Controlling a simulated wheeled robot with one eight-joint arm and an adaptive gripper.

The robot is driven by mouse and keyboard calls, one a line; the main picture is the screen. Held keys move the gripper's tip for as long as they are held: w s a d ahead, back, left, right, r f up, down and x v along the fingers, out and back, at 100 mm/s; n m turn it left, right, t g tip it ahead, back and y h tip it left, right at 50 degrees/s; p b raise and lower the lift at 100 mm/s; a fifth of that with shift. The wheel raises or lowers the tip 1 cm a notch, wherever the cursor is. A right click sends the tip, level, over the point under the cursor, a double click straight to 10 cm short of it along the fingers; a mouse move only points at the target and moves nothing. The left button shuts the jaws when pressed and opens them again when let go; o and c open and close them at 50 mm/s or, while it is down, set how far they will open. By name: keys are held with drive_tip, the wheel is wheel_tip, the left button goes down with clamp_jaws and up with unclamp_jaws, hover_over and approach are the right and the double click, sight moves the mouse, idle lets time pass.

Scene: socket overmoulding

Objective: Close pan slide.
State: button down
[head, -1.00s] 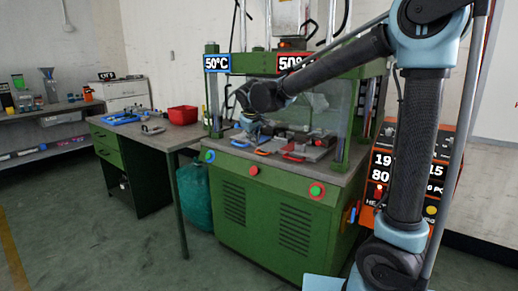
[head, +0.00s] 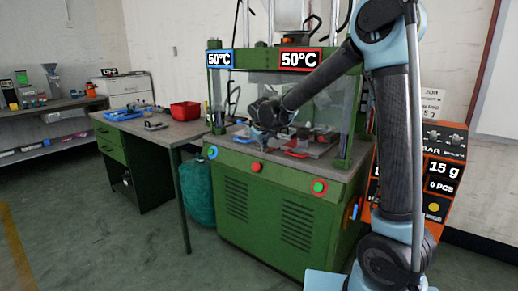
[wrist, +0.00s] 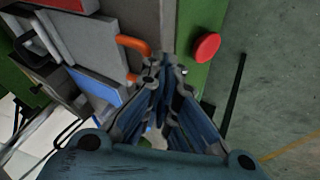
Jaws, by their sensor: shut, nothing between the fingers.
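The green press (head: 285,205) stands in the middle of the head view, with metal plates and slides on its bed. A red handle (head: 297,154) shows at the front right of the bed. In the wrist view an orange handle (wrist: 134,44) sits on the front of a grey slide (wrist: 88,42), left of my fingertips. I cannot tell for certain which slide is the pan slide. My gripper (wrist: 165,72) is shut and empty, close to the orange handle near the press's front edge. In the head view my gripper (head: 268,137) hides part of the bed.
A red button (wrist: 206,47) is just right of my fingers on the press front. Clear side panels and green posts flank the bed. A side table (head: 165,132) with a red bin (head: 185,110) stands left. A teal bag (head: 197,190) is below it.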

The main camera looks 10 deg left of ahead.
drive_tip(key=shift+w+d, duration=0.15)
drive_tip(key=shift+w, duration=0.15)
drive_tip(key=shift+w+d, duration=0.3)
drive_tip(key=shift+w, duration=0.35)
drive_tip(key=shift+w+d, duration=0.25)
drive_tip(key=shift+w, duration=0.35)
